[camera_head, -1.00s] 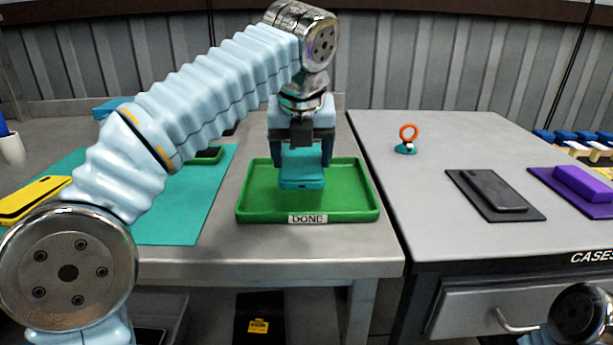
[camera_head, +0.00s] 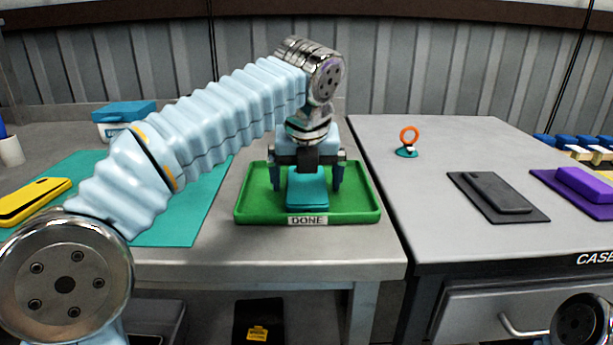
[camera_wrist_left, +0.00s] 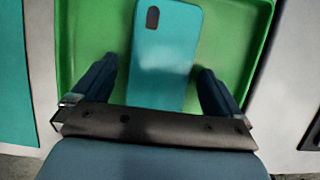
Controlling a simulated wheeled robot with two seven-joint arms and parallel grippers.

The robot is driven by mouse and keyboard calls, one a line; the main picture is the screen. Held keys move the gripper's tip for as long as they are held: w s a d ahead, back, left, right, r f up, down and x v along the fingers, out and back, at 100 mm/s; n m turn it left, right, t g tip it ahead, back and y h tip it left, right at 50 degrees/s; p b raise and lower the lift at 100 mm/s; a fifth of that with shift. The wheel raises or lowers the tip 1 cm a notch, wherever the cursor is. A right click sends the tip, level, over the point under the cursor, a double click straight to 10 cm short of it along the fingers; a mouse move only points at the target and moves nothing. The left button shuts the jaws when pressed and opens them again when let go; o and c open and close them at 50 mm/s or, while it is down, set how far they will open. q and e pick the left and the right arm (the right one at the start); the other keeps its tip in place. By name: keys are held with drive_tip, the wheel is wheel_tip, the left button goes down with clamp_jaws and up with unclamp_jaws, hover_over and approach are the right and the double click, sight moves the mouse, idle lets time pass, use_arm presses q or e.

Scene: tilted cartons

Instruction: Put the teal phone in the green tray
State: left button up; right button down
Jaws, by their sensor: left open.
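The teal phone (camera_head: 307,189) lies in the green tray (camera_head: 254,205), which carries a "DONE" label on its front rim. My left gripper (camera_head: 307,184) is over the tray, pointing down, with its fingers spread on either side of the phone. In the left wrist view the phone (camera_wrist_left: 165,55) lies on the green tray floor (camera_wrist_left: 95,30), back side up with its camera patch showing. The left fingers (camera_wrist_left: 158,85) stand apart from the phone, with gaps on both sides. My right gripper is not in view.
A teal mat (camera_head: 180,222) lies left of the tray, with a yellow phone (camera_head: 32,198) further left. On the right table (camera_head: 420,190) are an orange ring stand (camera_head: 408,142), a dark phone on a mat (camera_head: 497,195) and a purple case (camera_head: 583,185). A gap separates the tables.

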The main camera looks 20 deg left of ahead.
sight(307, 192)
use_arm(q)
drive_tip(key=p+v, duration=0.2)
drive_tip(key=v, duration=0.5)
drive_tip(key=shift+r+p, duration=0.3)
drive_tip(key=shift+p, duration=0.05)
drive_tip(key=shift+v, duration=2.35)
drive_tip(key=shift+s+f, duration=0.1)
drive_tip(key=shift+s, duration=0.05)
